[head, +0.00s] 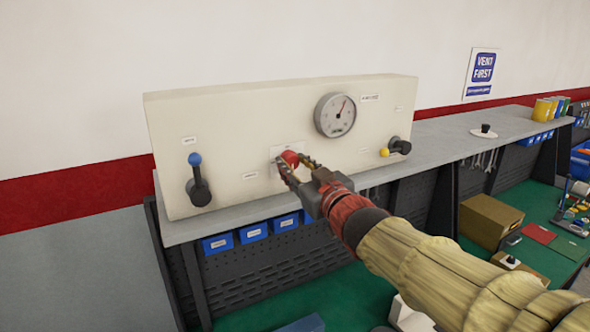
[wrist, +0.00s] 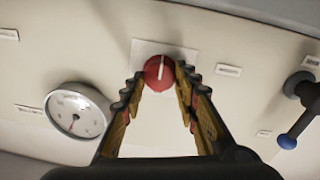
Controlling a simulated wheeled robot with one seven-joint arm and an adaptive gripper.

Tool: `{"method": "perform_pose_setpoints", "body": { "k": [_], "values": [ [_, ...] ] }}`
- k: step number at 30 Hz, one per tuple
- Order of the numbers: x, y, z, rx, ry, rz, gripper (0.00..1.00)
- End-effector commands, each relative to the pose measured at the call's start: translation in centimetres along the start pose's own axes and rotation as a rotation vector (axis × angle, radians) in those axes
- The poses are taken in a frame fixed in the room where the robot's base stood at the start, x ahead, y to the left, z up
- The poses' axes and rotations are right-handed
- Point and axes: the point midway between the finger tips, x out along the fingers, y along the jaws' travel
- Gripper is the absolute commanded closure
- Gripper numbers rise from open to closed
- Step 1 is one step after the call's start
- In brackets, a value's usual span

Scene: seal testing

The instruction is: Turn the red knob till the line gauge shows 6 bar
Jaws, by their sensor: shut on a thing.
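The red knob (head: 290,158) is on the front of a cream panel box (head: 230,130), below and left of the line gauge. My gripper (head: 292,165) is at the knob, its fingers on either side and shut on it. In the wrist view the knob (wrist: 158,72) with a white pointer line sits between the tips of my gripper (wrist: 158,78).
A blue-tipped lever (head: 198,182) is left of the knob, and a yellow-tipped lever (head: 396,147) is right. The box stands on a grey shelf (head: 455,132) above small blue bins (head: 253,233). A "VENT FIRST" sign (head: 482,74) hangs on the wall.

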Motion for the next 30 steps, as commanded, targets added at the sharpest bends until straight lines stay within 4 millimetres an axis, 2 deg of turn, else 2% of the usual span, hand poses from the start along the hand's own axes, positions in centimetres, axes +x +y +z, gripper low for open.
{"method": "perform_pose_setpoints", "body": {
  "k": [5,6,15,25,30],
  "values": [
    [0.0,0.0,-0.1,0.001,0.000,0.000,0.95],
    [0.0,0.0,-0.1,0.001,0.000,0.000,0.68],
    [0.0,0.0,0.0,0.001,-0.001,0.000,0.51],
    [-0.2,0.0,0.0,0.001,-0.001,0.000,0.51],
    [-1.9,0.1,-0.1,0.001,0.000,0.001,0.51]
  ]
}}
